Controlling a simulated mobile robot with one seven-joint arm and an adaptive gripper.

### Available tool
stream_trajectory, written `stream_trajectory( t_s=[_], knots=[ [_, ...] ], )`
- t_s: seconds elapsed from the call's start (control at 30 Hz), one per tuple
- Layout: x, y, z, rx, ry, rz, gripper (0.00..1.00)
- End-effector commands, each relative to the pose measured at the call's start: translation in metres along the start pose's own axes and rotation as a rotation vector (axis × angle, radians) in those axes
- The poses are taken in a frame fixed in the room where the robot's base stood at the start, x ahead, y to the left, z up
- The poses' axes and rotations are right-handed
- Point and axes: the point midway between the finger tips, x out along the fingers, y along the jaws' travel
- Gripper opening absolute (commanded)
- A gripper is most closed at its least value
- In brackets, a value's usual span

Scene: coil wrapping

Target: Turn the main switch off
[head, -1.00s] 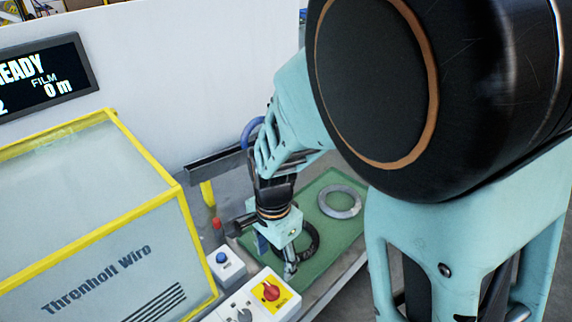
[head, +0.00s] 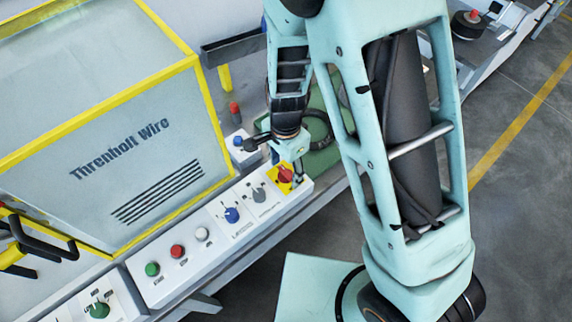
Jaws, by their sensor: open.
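The main switch is a red rotary knob (head: 286,174) on a yellow plate, at the far right end of the white control panel (head: 295,193). Its exact handle angle is too small to tell. My gripper (head: 297,178) points down right beside the knob, at its right and far side. The jaws are open, and I see nothing held in them. The arm comes down from the top of the head view. The fingers are small and partly overlap the switch, so I cannot tell whether they touch it.
The panel also carries a grey rotary knob (head: 258,194), a blue knob (head: 231,214), and white, red (head: 177,251) and green buttons. A blue button box (head: 239,143) stands behind. The yellow-framed guard (head: 205,100) rises at left. A green mat (head: 322,158) lies beyond.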

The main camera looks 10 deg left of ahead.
Motion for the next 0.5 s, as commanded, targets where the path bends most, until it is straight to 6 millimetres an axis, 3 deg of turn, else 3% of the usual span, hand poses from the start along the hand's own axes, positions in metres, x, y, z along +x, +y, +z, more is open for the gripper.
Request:
stream_trajectory(
  t_s=[0.23,0.5],
  knots=[
    [0.0006,-0.0002,0.0002,0.000,0.000,0.000,0.55],
    [0.0004,-0.0001,0.0002,-0.001,0.000,0.000,0.26]
  ],
)
